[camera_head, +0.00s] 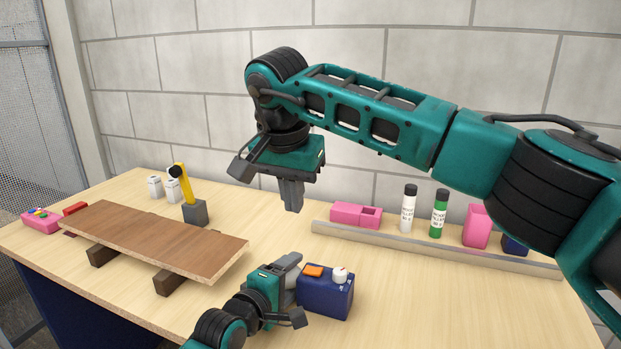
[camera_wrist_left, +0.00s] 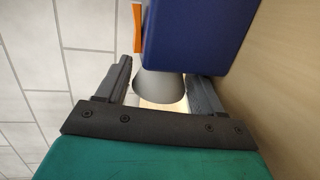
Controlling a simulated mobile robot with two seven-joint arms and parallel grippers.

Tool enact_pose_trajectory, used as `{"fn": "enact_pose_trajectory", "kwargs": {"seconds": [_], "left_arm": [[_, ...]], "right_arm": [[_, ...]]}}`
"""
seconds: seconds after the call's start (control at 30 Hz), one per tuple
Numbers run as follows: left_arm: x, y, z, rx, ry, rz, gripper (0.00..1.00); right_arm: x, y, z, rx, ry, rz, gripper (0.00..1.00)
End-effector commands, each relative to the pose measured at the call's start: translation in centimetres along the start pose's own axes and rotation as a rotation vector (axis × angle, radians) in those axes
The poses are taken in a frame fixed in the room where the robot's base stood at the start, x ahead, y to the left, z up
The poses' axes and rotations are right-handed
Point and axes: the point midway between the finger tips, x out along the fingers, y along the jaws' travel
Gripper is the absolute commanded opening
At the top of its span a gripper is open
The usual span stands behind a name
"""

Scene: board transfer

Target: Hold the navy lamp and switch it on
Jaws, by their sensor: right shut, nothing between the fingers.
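The navy lamp (camera_head: 325,296) is a navy box standing near the table's front middle. An orange switch (camera_head: 313,271) and a white knob (camera_head: 340,274) are on its top. In the left wrist view its navy body (camera_wrist_left: 200,35) and grey cone (camera_wrist_left: 163,90) show, with a bright cream patch below the cone; I cannot tell if this is lamp light. My left gripper (camera_head: 286,274) is at the lamp's left side, shut on the cone, one finger on each side (camera_wrist_left: 160,92). My right gripper (camera_head: 292,205) is shut and empty, pointing down above and behind the lamp, clear of it.
A brown board (camera_head: 150,238) lies on two dark blocks at left. Behind it are a yellow-armed thing on a grey block (camera_head: 195,212) and two white containers (camera_head: 163,187). A rail (camera_head: 430,249) at right fronts a pink box (camera_head: 355,214), two bottles and another navy item (camera_head: 515,244).

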Motion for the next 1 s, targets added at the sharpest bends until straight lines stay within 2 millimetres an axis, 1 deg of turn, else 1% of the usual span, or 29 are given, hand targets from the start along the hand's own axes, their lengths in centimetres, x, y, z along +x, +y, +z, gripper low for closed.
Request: {"fn": "enact_pose_trajectory", "kwargs": {"seconds": [0.03,0.17,0.2,0.43,0.57,0.67,0.77,1.0], "left_arm": [[0.0,0.0,0.0,0.0,0.0,0.0,0.72],[0.0,0.0,0.0,0.0,0.0,0.0,0.84],[0.0,0.0,0.0,0.0,0.0,-0.001,0.85],[-0.1,-0.2,0.0,-0.001,0.0,-0.004,0.85],[-0.8,-0.3,0.0,-0.002,-0.001,-0.006,0.85],[-1.9,-0.4,0.1,-0.002,-0.001,-0.007,0.85],[-3.7,-0.3,0.0,-0.002,0.0,-0.005,0.85],[-8.2,-0.1,0.0,0.001,0.001,0.0,0.85]], "right_arm": [[0.0,0.0,0.0,0.0,0.0,0.0,0.0],[0.0,0.0,0.0,0.0,0.0,0.0,0.0],[0.0,0.0,0.0,0.0,0.0,0.0,0.0],[0.0,0.0,0.0,0.0,0.0,0.0,0.0],[0.0,0.0,0.0,0.0,0.0,0.0,0.0],[0.0,0.0,0.0,0.0,0.0,0.0,0.0],[0.0,0.0,0.0,0.0,0.0,0.0,0.0],[0.0,0.0,0.0,0.0,0.0,0.0,0.0]]}}
